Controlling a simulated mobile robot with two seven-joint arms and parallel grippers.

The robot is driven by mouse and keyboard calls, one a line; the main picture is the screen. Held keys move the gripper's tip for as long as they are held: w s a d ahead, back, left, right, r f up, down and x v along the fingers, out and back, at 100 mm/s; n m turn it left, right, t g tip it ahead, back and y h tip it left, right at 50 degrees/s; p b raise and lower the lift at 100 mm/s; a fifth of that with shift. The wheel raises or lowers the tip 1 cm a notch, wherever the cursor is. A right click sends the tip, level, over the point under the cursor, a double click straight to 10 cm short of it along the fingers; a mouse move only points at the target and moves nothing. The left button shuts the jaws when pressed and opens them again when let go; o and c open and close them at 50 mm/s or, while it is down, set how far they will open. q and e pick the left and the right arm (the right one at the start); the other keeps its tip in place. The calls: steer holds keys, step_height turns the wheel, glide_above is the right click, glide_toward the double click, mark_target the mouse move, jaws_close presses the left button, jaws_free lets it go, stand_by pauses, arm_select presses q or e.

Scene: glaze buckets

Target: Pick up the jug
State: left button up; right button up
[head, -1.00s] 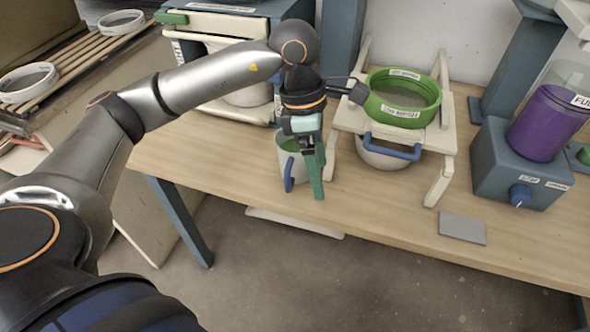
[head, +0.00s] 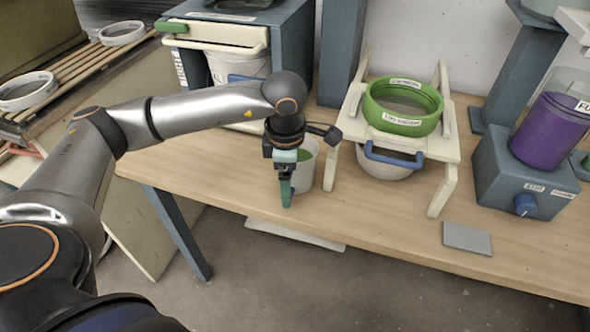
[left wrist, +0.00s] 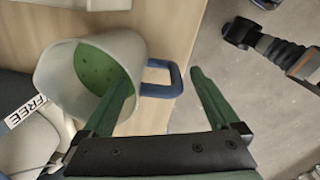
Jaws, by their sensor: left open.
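The jug (head: 308,166) is a pale, whitish vessel with a green inside. It stands on the wooden table near the front edge. In the left wrist view the jug (left wrist: 95,72) shows its open mouth with green inside, and its blue handle (left wrist: 174,76). My left gripper (head: 287,196) points down in front of the jug, and hides the handle in the head view. In the left wrist view its green fingers (left wrist: 161,77) are spread apart, with the blue handle showing between them. Whether they touch it I cannot tell.
A cream stand (head: 437,180) holding a green ring (head: 402,107) stands right of the jug, with a blue-handled bowl (head: 385,165) under it. A blue base with a purple container (head: 550,130) stands further right. A grey plate (head: 467,238) lies near the front edge.

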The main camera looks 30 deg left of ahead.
arm_select(q)
steer(key=shift+f, duration=1.35)
jaws_close()
steer(key=shift+w+r, duration=0.1)
